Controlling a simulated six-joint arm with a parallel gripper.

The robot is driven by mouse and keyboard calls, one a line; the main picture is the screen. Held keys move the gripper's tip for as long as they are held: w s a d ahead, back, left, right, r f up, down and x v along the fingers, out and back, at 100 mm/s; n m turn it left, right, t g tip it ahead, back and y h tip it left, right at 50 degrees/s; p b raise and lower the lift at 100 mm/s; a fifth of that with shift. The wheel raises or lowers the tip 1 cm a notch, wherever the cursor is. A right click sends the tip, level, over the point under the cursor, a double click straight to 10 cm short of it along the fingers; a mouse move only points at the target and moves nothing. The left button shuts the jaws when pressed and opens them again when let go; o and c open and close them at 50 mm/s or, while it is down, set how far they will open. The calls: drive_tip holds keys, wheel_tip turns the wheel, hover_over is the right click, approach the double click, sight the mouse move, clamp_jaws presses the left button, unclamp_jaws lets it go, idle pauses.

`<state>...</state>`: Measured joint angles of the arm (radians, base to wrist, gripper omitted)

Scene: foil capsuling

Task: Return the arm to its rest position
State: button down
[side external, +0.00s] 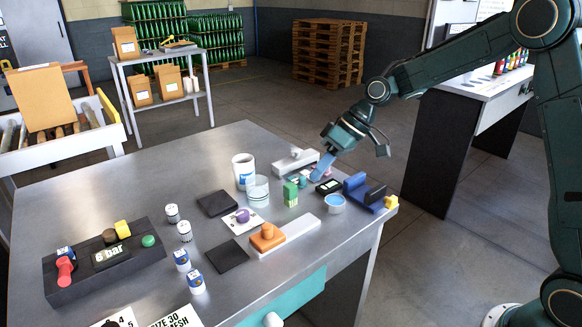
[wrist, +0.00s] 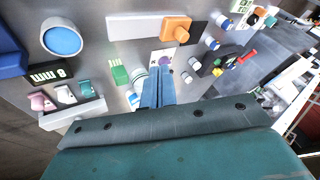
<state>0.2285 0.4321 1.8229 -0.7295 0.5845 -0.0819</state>
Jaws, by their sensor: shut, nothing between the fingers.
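My gripper (side external: 317,177) is over the right part of the metal table (side external: 120,202), its blue fingers pointing down and slightly left. In the wrist view the two fingers (wrist: 157,80) lie side by side, shut and empty. Near them are a green block (side external: 290,193), a light grey holder (side external: 295,161) and a small black display (side external: 328,186). The wrist view shows pink and teal pieces at the holder (wrist: 72,115). Whether the fingertips touch anything is hard to tell. The arm reaches in from the right.
A white cup (side external: 243,168) and a clear beaker (side external: 257,192) stand left of my gripper. A blue stand (side external: 359,190) and a blue-topped round dish (side external: 335,204) are to its right. An orange-handled piece (side external: 267,238) lies in front. The air above the table looks clear.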

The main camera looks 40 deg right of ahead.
drive_tip(key=s+r+m+t+h, duration=0.1)
drive_tip(key=s+r+h, duration=0.1)
drive_tip(key=s+r, duration=0.4)
drive_tip(key=s+r+m+h, duration=0.15)
drive_tip(key=s+r, duration=0.25)
drive_tip(key=s, duration=0.5)
drive_tip(key=s+d+m+t+h, duration=0.1)
drive_tip(key=s+d, duration=0.3)
drive_tip(key=s, duration=1.1)
drive_tip(key=shift+d+f+m+h, duration=0.25)
drive_tip(key=shift+f+m+h, duration=0.1)
drive_tip(key=shift+h, duration=0.5)
